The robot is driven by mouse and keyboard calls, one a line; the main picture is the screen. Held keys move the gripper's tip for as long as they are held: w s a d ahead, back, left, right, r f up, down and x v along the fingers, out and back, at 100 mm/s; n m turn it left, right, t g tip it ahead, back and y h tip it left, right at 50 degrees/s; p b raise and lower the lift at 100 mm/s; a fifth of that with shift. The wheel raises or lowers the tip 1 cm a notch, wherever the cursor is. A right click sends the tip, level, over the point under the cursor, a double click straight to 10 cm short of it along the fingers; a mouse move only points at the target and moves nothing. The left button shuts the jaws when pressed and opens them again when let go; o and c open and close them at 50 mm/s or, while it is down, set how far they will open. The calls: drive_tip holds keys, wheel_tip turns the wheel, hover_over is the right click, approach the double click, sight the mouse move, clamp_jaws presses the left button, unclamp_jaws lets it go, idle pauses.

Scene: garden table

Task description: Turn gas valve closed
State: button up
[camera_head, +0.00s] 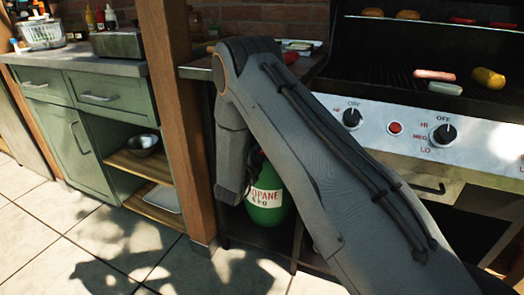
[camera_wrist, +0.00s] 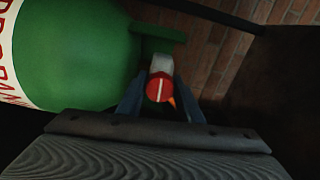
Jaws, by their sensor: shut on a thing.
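A green propane tank (camera_head: 265,204) with a white and red label stands on the shelf under the grill. In the wrist view the tank (camera_wrist: 85,55) fills the left side. A red valve knob (camera_wrist: 160,88) with a white line across it sits by the tank's top. My gripper (camera_wrist: 160,100) has one finger on each side of the knob and is shut on it. In the head view my arm hides the gripper and the valve, and covers part of the tank.
The grill (camera_head: 405,125) with control knobs and food on its grate is at the right. A wooden post (camera_head: 178,110) stands left of the tank. A green cabinet (camera_head: 75,120) is at the far left. A brick wall (camera_wrist: 225,45) is behind the tank.

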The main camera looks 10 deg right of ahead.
drive_tip(key=o, duration=1)
drive_tip(key=shift+a, duration=0.1)
drive_tip(key=shift+s, duration=0.1)
drive_tip(key=p+v, duration=0.1)
drive_tip(key=v, duration=0.6)
drive_tip(key=shift+s+a, duration=0.2)
drive_tip(key=shift+a, duration=0.05)
